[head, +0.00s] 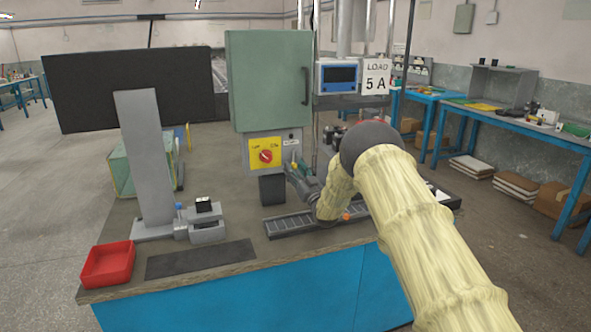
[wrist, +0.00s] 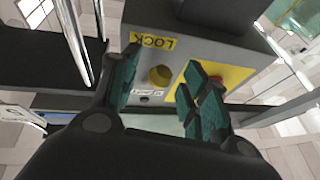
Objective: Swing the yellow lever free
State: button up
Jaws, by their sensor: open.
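A round yellow piece, likely the end of the yellow lever (wrist: 160,76), shows in the wrist view on the grey box, near a yellow LOCK label (wrist: 153,41). My gripper (wrist: 160,88) is open, its teal fingers either side of that piece in the picture. I cannot tell whether they touch it. In the head view my gripper (head: 292,166) is in front of the grey box (head: 294,135) under the green cabinet. The lever is not clear there; my gripper may hide it.
A yellow plate with a red knob (head: 266,156) is left of my gripper. Below lies a grey slotted rail (head: 285,227) on the bench. A grey post (head: 146,160), a red tray (head: 108,263) and a dark mat (head: 200,260) are left. A screen unit (head: 337,76) hangs right of the cabinet.

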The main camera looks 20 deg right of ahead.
jog(key=shift+w+a+r, duration=0.1)
jog(key=shift+w+r, duration=0.05)
jog(key=shift+w, duration=0.05)
grip_shut()
jog(key=shift+d+n+g+y+b, duration=0.2)
jog(key=shift+d+n+y+b, duration=0.2)
jog(key=shift+n, duration=0.5)
jog(key=shift+d+n+g+y+b, duration=0.25)
jog(key=shift+n+y+b, duration=0.2)
jog(key=shift+n, duration=0.45)
grip_release()
jog(key=shift+d, duration=0.1)
